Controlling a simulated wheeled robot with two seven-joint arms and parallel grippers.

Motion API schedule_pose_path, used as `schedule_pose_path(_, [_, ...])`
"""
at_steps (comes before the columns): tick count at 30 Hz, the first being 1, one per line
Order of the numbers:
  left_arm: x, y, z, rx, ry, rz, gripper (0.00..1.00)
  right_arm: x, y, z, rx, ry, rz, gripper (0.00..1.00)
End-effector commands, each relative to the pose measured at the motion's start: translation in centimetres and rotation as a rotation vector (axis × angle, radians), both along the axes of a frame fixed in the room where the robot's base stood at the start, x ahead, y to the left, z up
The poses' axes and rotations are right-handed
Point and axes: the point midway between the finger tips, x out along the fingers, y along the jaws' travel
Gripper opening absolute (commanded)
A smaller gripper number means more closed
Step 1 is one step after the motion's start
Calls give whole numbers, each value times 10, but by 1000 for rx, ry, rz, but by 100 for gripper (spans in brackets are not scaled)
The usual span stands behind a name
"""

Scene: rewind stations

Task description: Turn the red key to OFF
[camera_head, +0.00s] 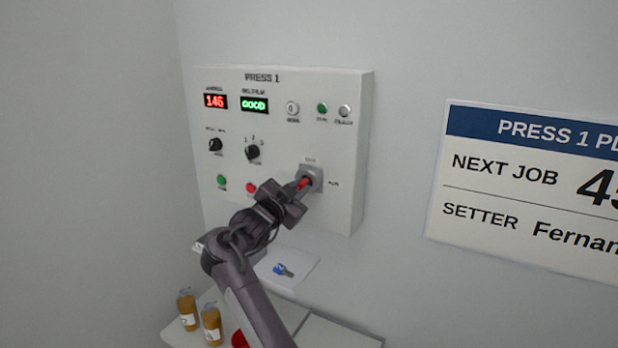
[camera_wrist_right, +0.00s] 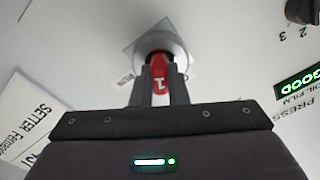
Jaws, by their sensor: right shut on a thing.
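The red key (camera_head: 303,183) sits in a grey round key switch (camera_head: 313,174) on a square plate at the lower right of the PRESS 1 panel (camera_head: 344,130). My right gripper (camera_head: 297,190) is shut on the red key. In the right wrist view the key (camera_wrist_right: 160,72) shows a white 1 and stands between the two fingers, its far end in the switch collar (camera_wrist_right: 160,45). The labels around the switch are too small or partly hidden to read in full. My left gripper is not in view.
A blue key (camera_head: 283,270) lies on a white sheet below the panel. Two amber bottles (camera_head: 187,308) stand at the lower left. Black knobs (camera_head: 252,152), a red button (camera_head: 251,187) and a green button (camera_head: 222,181) are near my right arm. A wall sign (camera_head: 480,215) hangs at right.

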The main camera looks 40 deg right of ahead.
Motion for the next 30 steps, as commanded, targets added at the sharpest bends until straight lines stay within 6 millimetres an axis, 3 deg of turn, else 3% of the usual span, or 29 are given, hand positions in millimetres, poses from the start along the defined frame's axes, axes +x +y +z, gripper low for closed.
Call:
schedule_pose_path(5, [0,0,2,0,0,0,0,-1,-1,-2,-41,109,-4,0])
schedule_pose_path(16, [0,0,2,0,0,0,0,-1,-1,-2,-61,159,-3,0])
schedule_pose_path(27, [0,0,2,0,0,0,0,-2,-1,-1,-251,616,-3,0])
schedule_pose_path(28, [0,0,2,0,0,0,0,-2,-1,-1,-247,610,-4,18])
schedule_pose_path(30, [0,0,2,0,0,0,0,-2,-1,-1,-247,608,-3,27])
